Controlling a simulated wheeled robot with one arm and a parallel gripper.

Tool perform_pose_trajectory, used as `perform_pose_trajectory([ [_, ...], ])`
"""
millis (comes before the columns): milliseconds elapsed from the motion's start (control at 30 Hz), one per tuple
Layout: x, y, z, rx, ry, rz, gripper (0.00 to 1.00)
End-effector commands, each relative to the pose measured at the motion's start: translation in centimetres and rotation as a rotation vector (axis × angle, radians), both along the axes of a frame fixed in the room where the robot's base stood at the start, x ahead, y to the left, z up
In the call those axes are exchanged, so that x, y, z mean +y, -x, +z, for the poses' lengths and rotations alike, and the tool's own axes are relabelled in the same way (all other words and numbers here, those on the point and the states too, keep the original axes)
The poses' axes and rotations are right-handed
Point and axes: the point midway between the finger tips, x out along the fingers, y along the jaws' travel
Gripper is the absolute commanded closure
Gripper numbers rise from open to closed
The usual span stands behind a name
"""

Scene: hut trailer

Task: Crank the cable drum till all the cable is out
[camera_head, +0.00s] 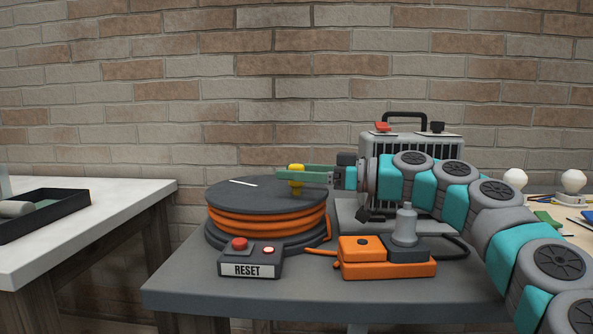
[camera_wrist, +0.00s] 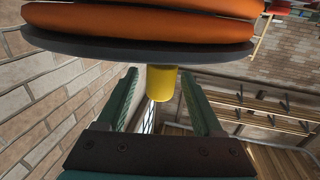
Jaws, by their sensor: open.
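The cable drum (camera_head: 225,193) lies flat on the grey table, with orange cable (camera_head: 268,222) wound under its dark top disc. A yellow crank knob (camera_head: 296,188) stands upright near the disc's right side. My gripper (camera_head: 285,174) reaches in from the right, level above the disc, its green fingers at the knob. In the wrist view the yellow knob (camera_wrist: 160,84) is between the two spread fingers (camera_wrist: 158,78), with gaps visible on both sides. The drum shows at the top there. The gripper is open and holds nothing.
A box marked RESET (camera_head: 250,260) with a red button stands before the drum. An orange unit (camera_head: 388,266) with a grey bottle-shaped part is at its right. A grey ribbed machine (camera_head: 425,150) stands behind my wrist. A white table (camera_head: 120,205) with a tray is at left.

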Motion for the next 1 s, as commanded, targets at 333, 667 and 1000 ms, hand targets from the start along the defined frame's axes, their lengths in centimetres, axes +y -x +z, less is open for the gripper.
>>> perform_pose_trajectory([
  [333,-0.03,0.04,0.00,0.000,0.000,0.001,0.51],
  [667,-0.03,0.05,0.00,0.000,0.000,0.001,0.88],
  [1000,-0.04,0.06,0.01,0.000,0.000,0.001,1.00],
])
